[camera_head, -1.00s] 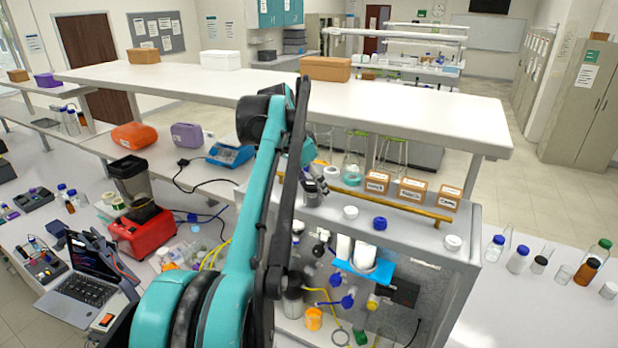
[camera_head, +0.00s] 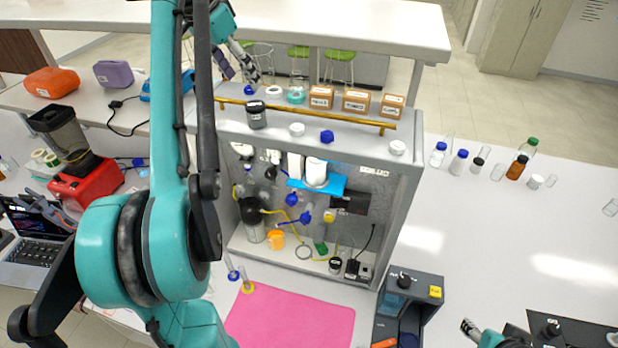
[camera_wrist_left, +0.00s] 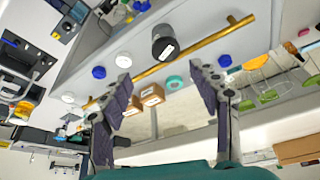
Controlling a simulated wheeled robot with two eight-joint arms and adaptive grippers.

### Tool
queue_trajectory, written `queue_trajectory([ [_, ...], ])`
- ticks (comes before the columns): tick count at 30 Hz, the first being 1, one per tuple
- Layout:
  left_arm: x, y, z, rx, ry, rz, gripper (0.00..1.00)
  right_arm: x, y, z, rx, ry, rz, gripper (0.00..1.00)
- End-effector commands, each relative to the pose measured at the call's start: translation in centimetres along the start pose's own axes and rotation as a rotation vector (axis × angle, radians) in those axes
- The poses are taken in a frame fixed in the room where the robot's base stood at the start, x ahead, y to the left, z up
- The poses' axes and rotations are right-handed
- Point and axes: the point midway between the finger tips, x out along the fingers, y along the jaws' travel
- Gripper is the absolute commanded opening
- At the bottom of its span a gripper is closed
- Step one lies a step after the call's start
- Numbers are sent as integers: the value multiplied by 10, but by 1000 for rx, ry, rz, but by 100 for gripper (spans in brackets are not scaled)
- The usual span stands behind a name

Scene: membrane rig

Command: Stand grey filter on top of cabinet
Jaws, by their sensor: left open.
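The grey filter (camera_head: 257,114) is a dark grey cylinder with a white label. It stands upright on top of the grey cabinet (camera_head: 350,139), towards its left end, on the front side of the gold rail (camera_head: 300,112). It also shows in the left wrist view (camera_wrist_left: 165,45), beyond the fingers and apart from them. My left gripper (camera_head: 237,70) is open and empty, above and behind the filter; its spread fingers show in the left wrist view (camera_wrist_left: 165,100). My right gripper (camera_head: 470,328) shows only partly at the lower right, and its jaws are unclear.
White and blue caps, including a blue one (camera_head: 327,137), sit along the cabinet's front edge. Small cardboard boxes (camera_head: 356,100) and a teal tape roll (camera_head: 296,96) lie behind the rail. A white shelf (camera_head: 350,35) rises behind. A pink mat (camera_head: 290,320) lies in front.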

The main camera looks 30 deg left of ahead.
Motion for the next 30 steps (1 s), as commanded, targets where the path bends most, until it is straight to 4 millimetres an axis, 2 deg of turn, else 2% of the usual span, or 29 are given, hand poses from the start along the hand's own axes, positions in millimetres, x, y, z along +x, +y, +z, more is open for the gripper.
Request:
queue_trajectory([
  [4,40,63,1,-13,11,-28,62,0,0,0,0,0,0,52],
  [7,83,120,18,-35,36,-55,62,0,0,0,0,0,0,52],
  [10,130,174,52,-57,74,-73,62,0,0,0,0,0,0,52],
  [12,163,208,82,-72,106,-80,62,0,0,0,0,0,0,52],
  [15,206,247,126,-91,152,-81,62,0,0,0,0,0,0,52],
  [18,239,272,163,-107,189,-75,62,0,0,0,0,0,0,52],
  [21,259,285,186,-119,214,-68,62,0,0,0,0,0,0,52],
  [24,268,290,196,-126,225,-65,62,0,0,0,0,0,0,52],
  [30,268,290,197,-129,226,-65,62,0,0,0,0,0,0,52],
])
